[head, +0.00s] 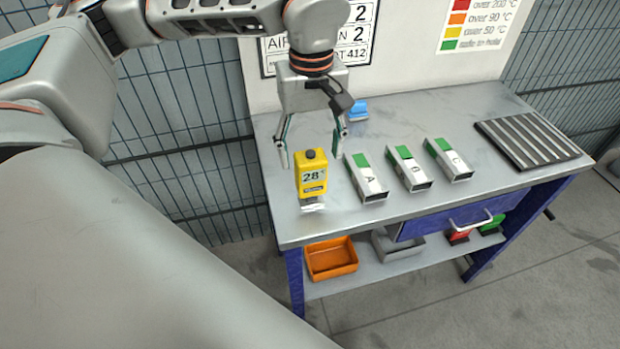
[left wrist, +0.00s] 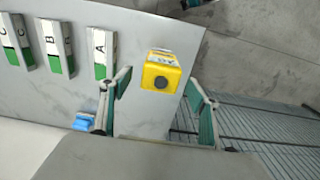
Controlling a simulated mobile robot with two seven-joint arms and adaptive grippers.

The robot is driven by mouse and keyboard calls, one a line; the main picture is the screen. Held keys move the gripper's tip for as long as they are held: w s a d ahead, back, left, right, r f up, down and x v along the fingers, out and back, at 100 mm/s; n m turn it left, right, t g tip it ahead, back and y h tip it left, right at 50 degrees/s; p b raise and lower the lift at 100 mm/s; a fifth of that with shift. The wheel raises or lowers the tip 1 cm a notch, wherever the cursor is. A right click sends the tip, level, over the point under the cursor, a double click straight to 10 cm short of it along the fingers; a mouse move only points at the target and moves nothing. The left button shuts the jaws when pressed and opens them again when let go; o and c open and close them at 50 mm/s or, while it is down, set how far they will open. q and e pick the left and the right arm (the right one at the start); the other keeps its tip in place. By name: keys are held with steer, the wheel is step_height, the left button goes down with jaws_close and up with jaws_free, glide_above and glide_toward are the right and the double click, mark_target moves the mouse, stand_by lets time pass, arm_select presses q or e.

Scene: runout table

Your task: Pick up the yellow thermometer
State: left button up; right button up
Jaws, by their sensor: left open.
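The yellow thermometer (head: 312,172) stands upright near the left front of the grey table and shows "28" on its face. In the left wrist view the thermometer (left wrist: 161,74) shows its top with a dark round knob, between the fingers and a little beyond them. My left gripper (head: 312,150) is open, pointing down above and just behind the thermometer. In the left wrist view the left gripper (left wrist: 158,100) has its two teal-padded fingers spread wide with nothing held. My right gripper is in neither view.
White-and-green blocks marked A (head: 366,178), a middle letter (head: 409,168) and C (head: 448,160) stand right of the thermometer. A blue object (head: 357,110) lies behind. A ribbed rack (head: 533,143) is at the right. An orange bin (head: 331,259) sits on the lower shelf. The table's front centre is clear.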

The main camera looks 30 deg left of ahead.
mark_target(311, 173)
arm_select(q)
steer(key=shift+s+d+f, duration=0.15)
steer(key=shift+f, duration=0.75)
step_height(311, 173, down, 5)
steer(key=shift+r, duration=0.1)
steer(key=c, duration=1.3)
steer(key=shift+r, duration=0.1)
